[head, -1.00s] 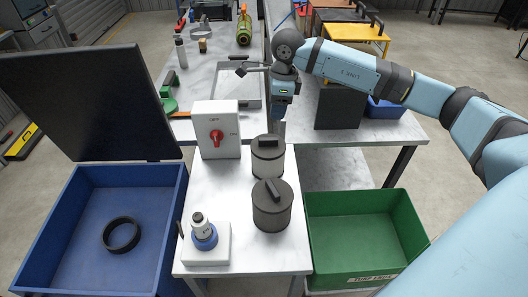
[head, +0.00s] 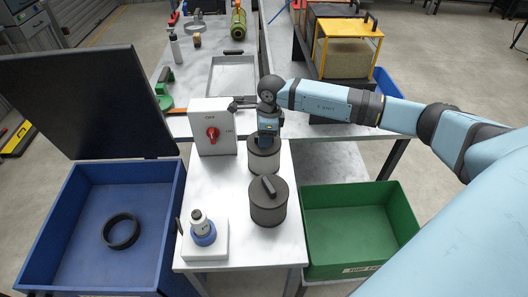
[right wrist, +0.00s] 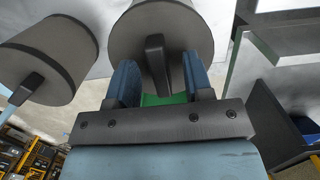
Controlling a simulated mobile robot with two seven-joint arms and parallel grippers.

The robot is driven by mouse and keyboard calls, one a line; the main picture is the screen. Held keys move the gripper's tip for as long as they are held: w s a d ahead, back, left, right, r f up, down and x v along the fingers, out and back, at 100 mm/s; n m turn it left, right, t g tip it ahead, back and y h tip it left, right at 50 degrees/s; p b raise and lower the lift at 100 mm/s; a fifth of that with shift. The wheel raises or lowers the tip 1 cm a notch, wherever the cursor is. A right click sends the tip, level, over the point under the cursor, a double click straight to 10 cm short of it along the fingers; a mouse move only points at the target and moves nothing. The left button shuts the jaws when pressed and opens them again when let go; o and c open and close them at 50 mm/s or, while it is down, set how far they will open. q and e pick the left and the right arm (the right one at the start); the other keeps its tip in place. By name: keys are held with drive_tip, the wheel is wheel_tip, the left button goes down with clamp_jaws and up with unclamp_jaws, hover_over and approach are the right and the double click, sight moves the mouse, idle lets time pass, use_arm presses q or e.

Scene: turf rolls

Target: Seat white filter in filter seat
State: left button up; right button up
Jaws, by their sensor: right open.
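The paler canister, which I take as the white filter (head: 263,163), stands upright on the white table with a dark lid and bar handle. My right gripper (head: 264,142) is directly over it and hides most of its top. In the right wrist view my open fingers (right wrist: 160,78) are on either side of the black handle (right wrist: 156,62), with gaps showing. Which thing is the filter seat is unclear; a dark ring (head: 121,245) lies in the blue bin. My left gripper is not in view.
A darker canister (head: 268,207) stands just in front. A white switch box (head: 213,140) with a red knob is at left. A blue-ringed fitting (head: 203,235) sits front left. A green bin (head: 345,215) is at right; the blue bin (head: 32,250) has its lid up.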

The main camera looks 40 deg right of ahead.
clamp_jaws()
drive_tip(key=shift+r, duration=0.1)
